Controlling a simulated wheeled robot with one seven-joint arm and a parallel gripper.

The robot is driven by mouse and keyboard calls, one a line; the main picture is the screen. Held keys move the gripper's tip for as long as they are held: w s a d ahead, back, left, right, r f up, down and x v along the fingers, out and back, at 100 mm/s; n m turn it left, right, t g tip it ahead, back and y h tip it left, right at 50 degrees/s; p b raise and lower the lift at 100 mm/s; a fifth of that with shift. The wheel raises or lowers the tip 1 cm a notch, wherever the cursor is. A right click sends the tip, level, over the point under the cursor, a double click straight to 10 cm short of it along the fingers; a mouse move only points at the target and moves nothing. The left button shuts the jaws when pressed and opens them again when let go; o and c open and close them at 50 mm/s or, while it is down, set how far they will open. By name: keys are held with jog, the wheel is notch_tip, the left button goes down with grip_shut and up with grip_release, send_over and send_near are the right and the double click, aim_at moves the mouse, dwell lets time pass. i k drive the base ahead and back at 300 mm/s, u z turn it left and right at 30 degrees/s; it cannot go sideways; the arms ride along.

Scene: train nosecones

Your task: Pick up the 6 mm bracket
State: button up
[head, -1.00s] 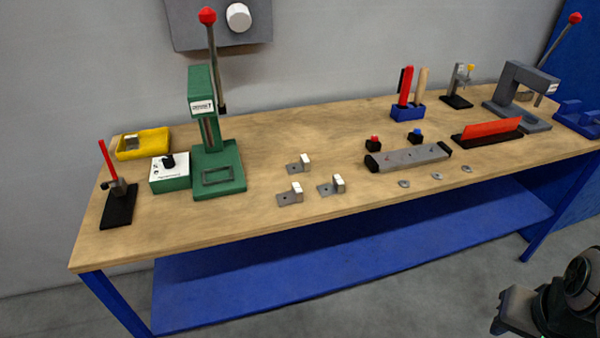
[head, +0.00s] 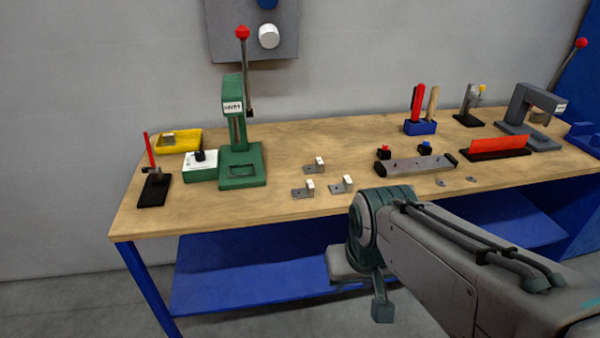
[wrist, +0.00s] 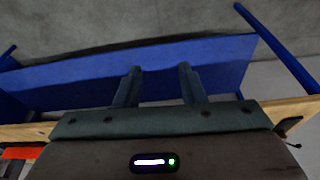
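Three small grey L-shaped brackets with white upright faces stand on the wooden bench in the head view: a back one (head: 316,166), a front left one (head: 303,190) and a front right one (head: 342,185). Their markings are too small to read, so I cannot tell which is the 6 mm bracket. My gripper (wrist: 160,78) shows in the wrist view with its two fingers apart and nothing between them. A blue shelf lies beyond the fingers. No bracket shows in the wrist view. In the head view my arm is in front of the bench, right of the brackets.
A green press (head: 240,165) with a tall lever stands left of the brackets. A grey bar fixture (head: 415,166) lies to their right, with small flat metal pieces (head: 441,183) near the front edge. A blue shelf (head: 240,262) runs below the bench. Bare wood surrounds the brackets.

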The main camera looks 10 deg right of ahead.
aim_at(346, 186)
jog(key=u, duration=0.05)
jog(key=i, duration=1)
